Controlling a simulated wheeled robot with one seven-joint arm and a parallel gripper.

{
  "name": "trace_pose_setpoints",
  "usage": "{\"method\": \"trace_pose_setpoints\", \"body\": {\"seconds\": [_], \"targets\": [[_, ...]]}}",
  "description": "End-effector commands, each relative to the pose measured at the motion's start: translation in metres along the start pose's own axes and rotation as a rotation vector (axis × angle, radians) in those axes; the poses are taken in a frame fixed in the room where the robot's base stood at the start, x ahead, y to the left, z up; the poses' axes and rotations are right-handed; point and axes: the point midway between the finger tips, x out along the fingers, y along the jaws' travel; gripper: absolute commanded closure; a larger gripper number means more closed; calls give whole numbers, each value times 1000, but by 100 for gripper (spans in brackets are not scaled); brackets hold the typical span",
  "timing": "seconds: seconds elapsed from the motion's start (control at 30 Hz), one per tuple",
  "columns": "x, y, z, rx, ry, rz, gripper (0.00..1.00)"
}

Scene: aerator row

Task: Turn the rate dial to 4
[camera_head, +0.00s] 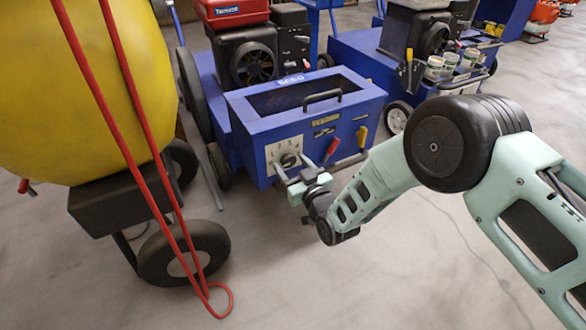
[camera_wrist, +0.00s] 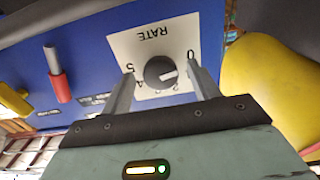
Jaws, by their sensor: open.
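The rate dial (camera_wrist: 160,72) is a dark round knob on a white plate (camera_wrist: 150,43) marked RATE, upside down in the wrist view. The 5 is on the left, the 0 on the right, and other numbers are partly hidden below. The knob's pale pointer mark points right, toward the low-number side near 0; the exact value is unclear. My gripper (camera_wrist: 161,77) is open, with one finger on each side of the knob and gaps visible. In the head view, my gripper (camera_head: 292,176) is at the dial plate (camera_head: 284,149) on the blue machine's front.
The blue seeder box (camera_head: 300,115) has a black top handle (camera_head: 322,97), a red lever (camera_head: 333,147) and a yellow lever (camera_head: 361,135) right of the dial. A yellow tank (camera_head: 75,90) on a wheeled cart with red hoses stands left. Another blue machine (camera_head: 365,60) stands behind right. Front floor is clear.

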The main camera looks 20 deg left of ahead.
Motion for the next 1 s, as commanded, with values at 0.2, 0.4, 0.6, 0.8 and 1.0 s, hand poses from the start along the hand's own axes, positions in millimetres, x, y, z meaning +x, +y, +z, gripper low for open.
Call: {"method": "trace_pose_setpoints", "body": {"seconds": [0.2, 0.4, 0.6, 0.8, 1.0], "targets": [[0, 0, 0, 0, 0, 0, 56], [0, 0, 0, 0, 0, 0, 84], [-1, 0, 0, 19, 0, 0, 84], [-1, 1, 0, 102, -1, 2, 84], [-1, 1, 0, 255, 0, 3, 84]]}}
